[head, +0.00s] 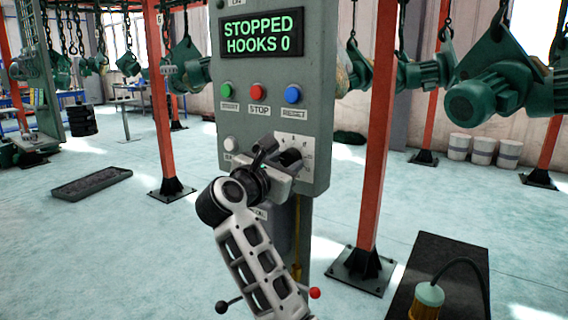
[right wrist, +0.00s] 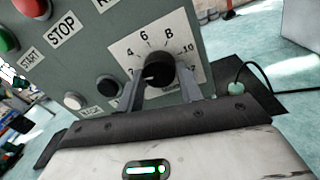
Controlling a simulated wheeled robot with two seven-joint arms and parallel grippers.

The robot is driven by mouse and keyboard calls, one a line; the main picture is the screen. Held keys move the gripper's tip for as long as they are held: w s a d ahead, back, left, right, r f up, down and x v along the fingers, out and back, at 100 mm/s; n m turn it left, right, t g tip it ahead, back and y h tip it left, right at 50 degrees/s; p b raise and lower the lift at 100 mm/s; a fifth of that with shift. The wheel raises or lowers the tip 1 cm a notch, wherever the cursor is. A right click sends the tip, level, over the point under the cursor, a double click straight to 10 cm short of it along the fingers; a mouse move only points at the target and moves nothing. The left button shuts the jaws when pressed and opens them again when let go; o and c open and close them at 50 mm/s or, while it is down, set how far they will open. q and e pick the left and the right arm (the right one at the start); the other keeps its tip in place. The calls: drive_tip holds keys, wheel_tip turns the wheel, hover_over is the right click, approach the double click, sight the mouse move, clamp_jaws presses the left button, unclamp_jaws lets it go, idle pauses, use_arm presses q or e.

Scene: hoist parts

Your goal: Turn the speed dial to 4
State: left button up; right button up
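The speed dial is a black round knob (right wrist: 159,70) on a white scale plate (right wrist: 125,54) marked with numbers, of which 4, 6, 8 and 10 can be read. A pale mark on the knob points to the lower left, below the 4. My right gripper (right wrist: 160,80) has one finger on each side of the knob, apparently with small gaps; contact is hard to judge. In the head view my right gripper (head: 283,160) is at the lower right of the grey control panel (head: 308,108) and partly hides the dial. My left gripper is out of view.
The panel display (head: 261,33) reads STOPPED, HOOKS 0. Below it are a green start button (head: 227,90), a red stop button (head: 258,92) and a blue reset button (head: 293,94). A white button (head: 231,144) sits left of my gripper. A red post (head: 376,150) stands to the right.

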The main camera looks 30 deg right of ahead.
drive_tip(key=shift+f+m+b, duration=0.3)
drive_tip(key=shift+m+b, duration=0.1)
drive_tip(key=shift+b, duration=0.55)
drive_tip(key=m+b, duration=0.1)
drive_tip(key=b, duration=0.1)
drive_tip(key=shift+f+b, duration=0.15)
drive_tip(key=shift+b, duration=0.15)
drive_tip(key=m+b, duration=0.1)
drive_tip(key=b, duration=0.2)
drive_tip(key=shift+a+m, duration=0.1)
drive_tip(key=shift+m, duration=0.3)
drive_tip(key=m+b, duration=0.2)
drive_tip(key=b, duration=0.1)
drive_tip(key=shift+w+h, duration=0.1)
drive_tip(key=shift+h, duration=0.2)
drive_tip(key=shift+r+m+b, duration=0.2)
drive_tip(key=shift+m+b, duration=0.7)
drive_tip(key=shift+b, duration=0.15)
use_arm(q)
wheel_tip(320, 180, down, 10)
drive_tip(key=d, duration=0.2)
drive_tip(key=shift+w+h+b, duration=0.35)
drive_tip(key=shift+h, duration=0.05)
use_arm(e)
drive_tip(key=shift+r+m, duration=0.15)
drive_tip(key=shift+m, duration=0.25)
